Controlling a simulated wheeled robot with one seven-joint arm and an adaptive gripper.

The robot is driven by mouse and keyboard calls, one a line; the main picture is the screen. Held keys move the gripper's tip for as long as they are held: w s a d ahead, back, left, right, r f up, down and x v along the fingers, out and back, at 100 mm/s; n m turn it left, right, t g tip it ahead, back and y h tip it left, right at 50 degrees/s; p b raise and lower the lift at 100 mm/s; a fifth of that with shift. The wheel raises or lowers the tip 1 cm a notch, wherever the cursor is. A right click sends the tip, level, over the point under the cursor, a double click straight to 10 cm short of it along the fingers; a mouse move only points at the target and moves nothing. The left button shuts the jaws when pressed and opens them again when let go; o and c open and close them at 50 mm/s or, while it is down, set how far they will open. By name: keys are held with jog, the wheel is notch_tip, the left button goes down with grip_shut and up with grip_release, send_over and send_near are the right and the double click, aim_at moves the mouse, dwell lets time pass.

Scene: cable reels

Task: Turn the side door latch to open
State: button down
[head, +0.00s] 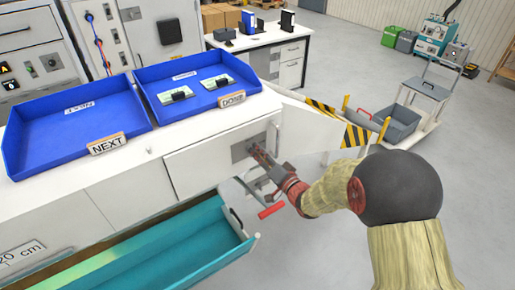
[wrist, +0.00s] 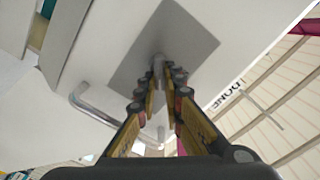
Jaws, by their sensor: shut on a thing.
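The side door (head: 190,165) is a white panel on the front of the white cabinet, below the blue trays. A grey square plate (head: 238,151) is on it, and the plate shows large in the wrist view (wrist: 185,30). The latch (wrist: 158,60) is a small grey post standing out from the plate. My gripper (head: 256,149) reaches the plate from the right. In the wrist view its fingertips (wrist: 168,76) are closed around the latch. The fingers hide much of the latch in the head view, so its exact angle cannot be told.
A teal drawer (head: 150,262) stands open below. Two blue trays, one marked NEXT (head: 75,125) and one marked DONE (head: 195,85), sit on the cabinet top. A bent metal handle (wrist: 95,110) is beside the plate. A cart with a grey bin (head: 400,122) stands beyond my arm.

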jog(key=shift+w+d+f+m+p, duration=0.1)
jog(key=shift+m+p, duration=0.85)
jog(key=shift+m, duration=1)
jog(key=shift+f+m+p, duration=0.1)
jog(key=shift+m+p, duration=0.85)
jog(key=shift+m, duration=1)
jog(key=c, duration=1.9)
grip_release()
jog(key=shift+f, duration=0.1)
jog(key=v, duration=1.2)
